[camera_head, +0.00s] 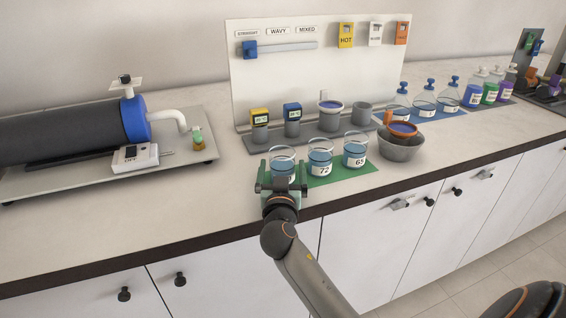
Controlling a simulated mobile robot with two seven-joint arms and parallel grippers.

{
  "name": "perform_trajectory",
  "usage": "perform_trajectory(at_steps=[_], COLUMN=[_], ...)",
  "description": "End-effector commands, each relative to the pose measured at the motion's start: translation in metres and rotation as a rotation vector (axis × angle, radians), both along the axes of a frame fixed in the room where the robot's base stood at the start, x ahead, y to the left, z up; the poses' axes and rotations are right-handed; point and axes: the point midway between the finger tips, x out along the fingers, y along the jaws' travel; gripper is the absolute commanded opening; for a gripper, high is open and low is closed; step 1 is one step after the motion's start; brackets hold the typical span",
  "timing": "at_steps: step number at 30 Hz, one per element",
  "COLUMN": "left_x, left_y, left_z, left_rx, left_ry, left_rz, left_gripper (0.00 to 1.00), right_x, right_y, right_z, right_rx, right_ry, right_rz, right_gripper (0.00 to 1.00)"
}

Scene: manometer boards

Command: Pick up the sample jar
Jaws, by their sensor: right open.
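Three clear glass jars with blue liquid stand upright in a row on a green mat (345,176) near the counter's front edge. The left jar (283,155) is partly hidden behind my gripper, and its label is mostly covered. The middle jar (320,157) is labelled 72, and the right jar (355,150) appears to read 65. My right gripper (283,176) is open at the left jar, with one finger to each side of its lower part. I cannot tell whether the fingers touch the glass. My left gripper is out of view.
A grey bowl (402,148) holding a smaller orange-rimmed vessel stands right of the mat. Behind is a grey rack (262,146) with small devices and cups, before a white board (320,75). A dark cylinder machine (60,135) stands left. The counter left of the gripper is clear.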

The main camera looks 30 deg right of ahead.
Motion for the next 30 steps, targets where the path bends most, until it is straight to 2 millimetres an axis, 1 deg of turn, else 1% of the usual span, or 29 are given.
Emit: perform_trajectory(at_steps=[9, 10, 30], left_x=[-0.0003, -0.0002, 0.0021], left_y=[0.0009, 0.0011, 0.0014], left_z=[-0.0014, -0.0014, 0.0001], left_rx=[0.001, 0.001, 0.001], left_ry=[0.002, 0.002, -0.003], left_rz=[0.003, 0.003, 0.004], left_gripper=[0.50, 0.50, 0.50], right_x=[-0.0010, -0.0010, -0.0009], right_y=[0.0011, 0.0011, 0.0011], right_z=[0.0000, 0.0000, 0.0000], right_rx=[0.000, 0.000, 0.000], right_ry=[0.000, 0.000, 0.000], right_rz=[-0.001, -0.001, -0.001], right_gripper=[1.00, 0.99, 0.23])
